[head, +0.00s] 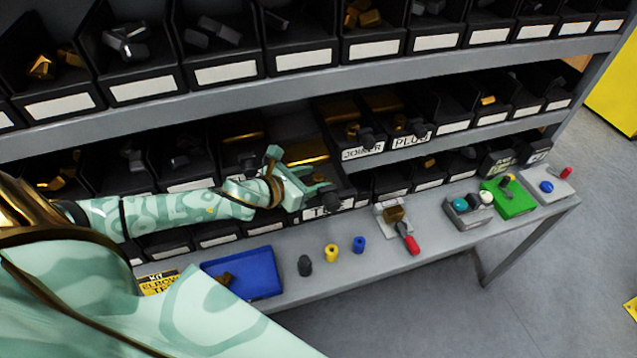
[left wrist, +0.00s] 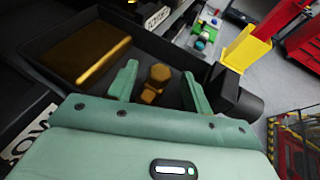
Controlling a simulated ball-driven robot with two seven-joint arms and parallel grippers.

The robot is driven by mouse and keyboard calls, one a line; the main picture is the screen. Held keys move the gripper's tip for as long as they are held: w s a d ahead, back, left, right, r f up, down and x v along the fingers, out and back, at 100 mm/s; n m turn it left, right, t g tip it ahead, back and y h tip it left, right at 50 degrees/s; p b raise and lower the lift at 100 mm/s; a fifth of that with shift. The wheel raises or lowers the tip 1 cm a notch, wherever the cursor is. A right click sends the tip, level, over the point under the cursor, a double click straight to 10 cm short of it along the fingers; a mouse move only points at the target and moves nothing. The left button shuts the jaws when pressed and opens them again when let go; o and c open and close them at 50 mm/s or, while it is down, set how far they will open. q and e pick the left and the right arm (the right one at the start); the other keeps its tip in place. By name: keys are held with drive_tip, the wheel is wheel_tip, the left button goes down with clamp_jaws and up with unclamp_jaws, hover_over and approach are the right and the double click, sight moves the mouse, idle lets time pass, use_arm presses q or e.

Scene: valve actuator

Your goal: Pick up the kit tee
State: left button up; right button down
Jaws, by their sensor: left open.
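My left gripper (head: 318,178) reaches into a middle-row bin whose label (head: 318,211) is mostly hidden, with a "T" showing. In the left wrist view its two fingers (left wrist: 160,72) are apart, with a brass fitting (left wrist: 155,82) between and just beyond them. That fitting looks like the tee, though its full shape is hidden. I cannot tell whether the fingers touch it. My right gripper is not in view.
A gold block (left wrist: 90,52) fills the bin's left side. Below, the bench holds a blue tray (head: 262,287) with a brown piece, a kit card (head: 158,283), black, yellow and blue cylinders, a red-handled valve (head: 410,240) and a green tray (head: 515,205). Shelves of bins stand above.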

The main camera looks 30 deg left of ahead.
use_arm(q)
clamp_jaws()
